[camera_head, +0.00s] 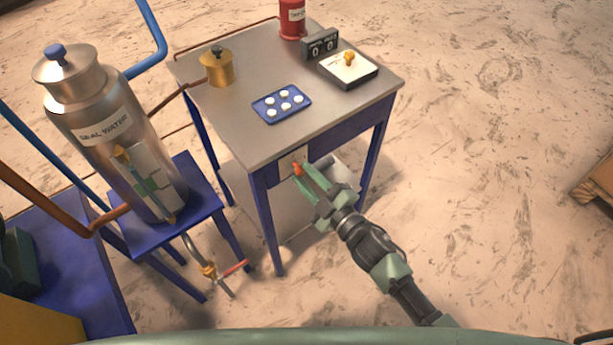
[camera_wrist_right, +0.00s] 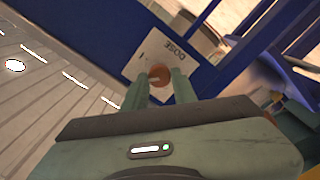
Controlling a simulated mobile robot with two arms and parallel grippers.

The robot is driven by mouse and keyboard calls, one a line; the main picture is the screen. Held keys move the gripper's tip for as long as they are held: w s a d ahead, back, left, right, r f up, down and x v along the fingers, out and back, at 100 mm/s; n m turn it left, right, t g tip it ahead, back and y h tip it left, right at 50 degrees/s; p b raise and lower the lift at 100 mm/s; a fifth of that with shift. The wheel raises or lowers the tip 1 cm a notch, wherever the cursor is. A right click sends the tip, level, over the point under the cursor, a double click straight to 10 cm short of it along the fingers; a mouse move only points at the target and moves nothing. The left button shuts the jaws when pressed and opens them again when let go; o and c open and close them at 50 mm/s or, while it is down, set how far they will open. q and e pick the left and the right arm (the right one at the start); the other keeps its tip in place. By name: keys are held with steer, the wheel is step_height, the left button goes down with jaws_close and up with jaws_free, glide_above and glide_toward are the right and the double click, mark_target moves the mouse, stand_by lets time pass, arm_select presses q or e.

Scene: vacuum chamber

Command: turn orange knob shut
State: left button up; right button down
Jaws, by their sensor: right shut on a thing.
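The orange knob (camera_head: 297,169) sits on a small pale plate on the front apron of the blue-legged table. In the right wrist view the knob (camera_wrist_right: 159,75) shows as a round orange-brown disc on a white plate (camera_wrist_right: 178,50) marked "DOSE". My right gripper (camera_head: 305,176) reaches it from the lower right. Its two green fingers lie on either side of the knob and are shut on it; the fingertips also show in the right wrist view (camera_wrist_right: 160,84). The fingers hide part of the knob's sides. My left gripper is not in view.
The table top (camera_head: 240,120) holds a blue tray (camera_head: 281,104) of white discs, a brass pot (camera_head: 217,68), a red canister (camera_head: 292,20), a dark gauge box (camera_head: 320,45) and a yellow-knobbed box (camera_head: 348,68). A steel tank (camera_head: 95,115) stands left.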

steer(key=n+b, duration=0.1)
steer(key=n, duration=0.3)
steer(key=shift+f+n, duration=0.15)
steer(key=shift+n, duration=0.15)
steer(key=shift+n+b, duration=0.5)
steer(key=shift+n, duration=1.3)
steer(key=c, duration=1.1)
jaws_free()
steer(key=shift+c, duration=0.2)
steer(key=shift+s, duration=0.15)
steer(key=v, duration=0.7)
steer(key=shift+s+d, duration=0.25)
steer(key=shift+f, duration=0.1)
